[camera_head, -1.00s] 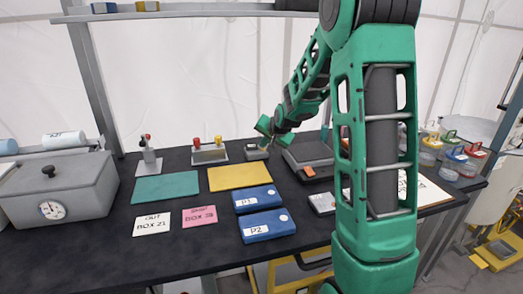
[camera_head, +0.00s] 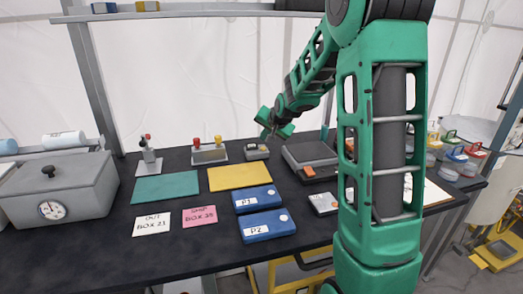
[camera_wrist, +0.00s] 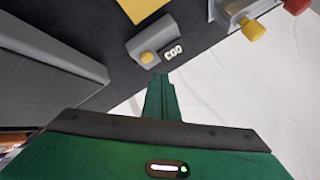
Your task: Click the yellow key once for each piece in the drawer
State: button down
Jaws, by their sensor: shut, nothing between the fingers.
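A small grey counter (camera_head: 256,152) stands at the back of the dark table. In the wrist view, my gripper's green fingers (camera_wrist: 161,82) are together, just short of the counter.
A stand with red and yellow knobs (camera_head: 208,150) is left. A yellow mat (camera_head: 240,177) and blue boxes P1 (camera_head: 258,198) and P2 (camera_head: 268,226) lie in front.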

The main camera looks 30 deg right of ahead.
aim_at(263, 148)
jog(key=shift+r, duration=1.85)
dwell(1.1)
notch_tip(263, 148, up, 4)
jog(key=shift+f, duration=0.15)
jog(key=shift+f, duration=0.1)
jog(key=shift+f, duration=4.35)
jog(key=shift+f, duration=0.15)
jog(key=shift+f, duration=0.2)
